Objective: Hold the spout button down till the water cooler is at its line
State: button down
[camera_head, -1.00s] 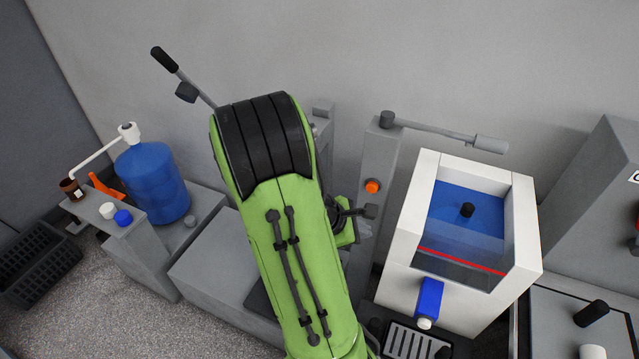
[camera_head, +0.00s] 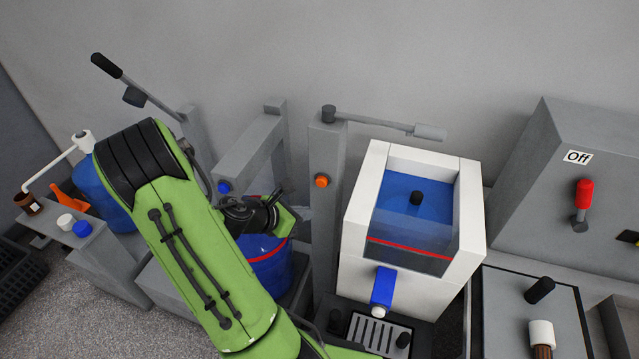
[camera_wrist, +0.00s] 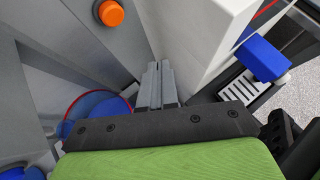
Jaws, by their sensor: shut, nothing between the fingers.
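The water cooler (camera_head: 362,226) is a white open-topped box with blue water, a black float-like knob and a red line across its clear front. The exact water level against the line is hard to tell. A grey spout (camera_head: 430,132) reaches over it from a post carrying an orange button (camera_head: 321,181). The button also shows at the top of the wrist view (camera_wrist: 110,13). My gripper (camera_wrist: 157,82) is shut and empty, apart from the button. In the head view it is left of the post, its fingertips hard to make out.
A blue bucket (camera_head: 268,262) with a red line stands behind my arm, by a frame with a blue button (camera_head: 224,187). A blue bottle (camera_head: 92,190) stands far left. A panel marked Off with a red lever (camera_head: 584,193) is at right. The wall is close behind.

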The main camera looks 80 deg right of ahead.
aim_at(323, 186)
jog(key=d+p, duration=0.1)
jog(key=d, duration=0.6)
jog(key=shift+s, duration=0.35)
jog(key=shift+p, duration=0.3)
dwell(1.2)
jog(key=shift+d, duration=0.4)
jog(key=shift+d+p, duration=0.45)
jog(key=shift+p, duration=0.05)
dwell(0.4)
jog(key=shift+s+d+r, duration=0.1)
jog(key=shift+d+r, duration=0.1)
jog(key=shift+d, duration=0.05)
dwell(0.7)
jog(key=shift+a, duration=0.15)
jog(key=a, duration=0.6)
jog(key=shift+w+a+f, duration=0.2)
jog(key=shift+w+a, duration=0.1)
dwell(0.3)
